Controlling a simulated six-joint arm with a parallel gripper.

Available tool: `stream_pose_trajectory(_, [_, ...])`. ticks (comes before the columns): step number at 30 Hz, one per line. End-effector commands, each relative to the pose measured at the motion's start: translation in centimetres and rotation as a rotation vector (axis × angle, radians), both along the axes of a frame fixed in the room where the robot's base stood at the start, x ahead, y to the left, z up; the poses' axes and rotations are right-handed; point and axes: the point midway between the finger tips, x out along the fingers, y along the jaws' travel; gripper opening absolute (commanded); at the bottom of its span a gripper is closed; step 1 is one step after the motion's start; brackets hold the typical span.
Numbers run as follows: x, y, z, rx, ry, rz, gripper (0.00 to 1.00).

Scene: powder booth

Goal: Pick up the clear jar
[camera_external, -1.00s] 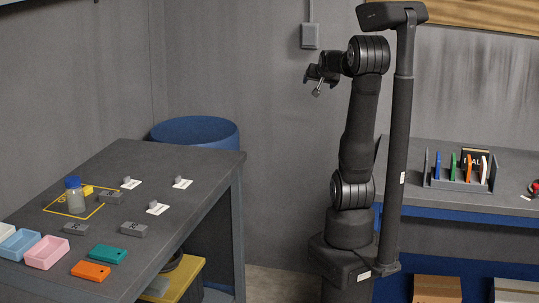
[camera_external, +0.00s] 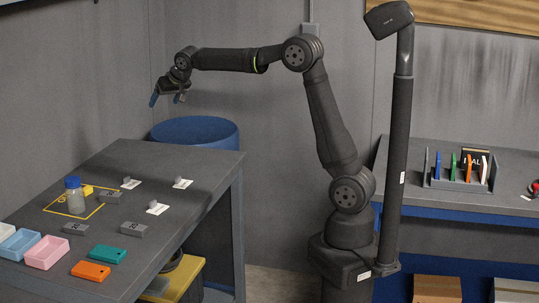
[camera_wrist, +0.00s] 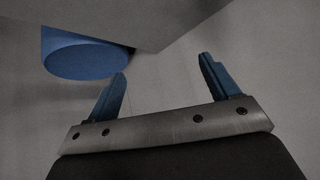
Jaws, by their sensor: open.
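The clear jar (camera_external: 76,200) has a blue lid and stands upright on the dark table at the left, inside a yellow outlined square, in the external view. My gripper (camera_external: 167,100) is raised above the far right part of the table, well apart from the jar. In the wrist view my gripper (camera_wrist: 162,88) shows two blue fingers spread wide with nothing between them. The jar does not show in the wrist view.
A small yellow block (camera_external: 87,190) is close to the jar. Grey blocks (camera_external: 133,229), white cards (camera_external: 158,208), a teal block (camera_external: 108,254), an orange block (camera_external: 90,271) and a pink tray (camera_external: 47,252) share the table (camera_external: 200,158). A blue barrel (camera_external: 195,131) stands behind it.

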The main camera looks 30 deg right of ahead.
Motion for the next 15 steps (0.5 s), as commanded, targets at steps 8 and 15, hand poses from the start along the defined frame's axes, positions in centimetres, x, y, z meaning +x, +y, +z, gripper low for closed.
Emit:
stream_pose_trajectory(8, [-8.5,19.1,-3.3,-0.067,0.045,0.211,0.81])
stream_pose_trajectory(15, [-17.2,29.6,-5.8,-0.115,0.061,0.333,0.81])
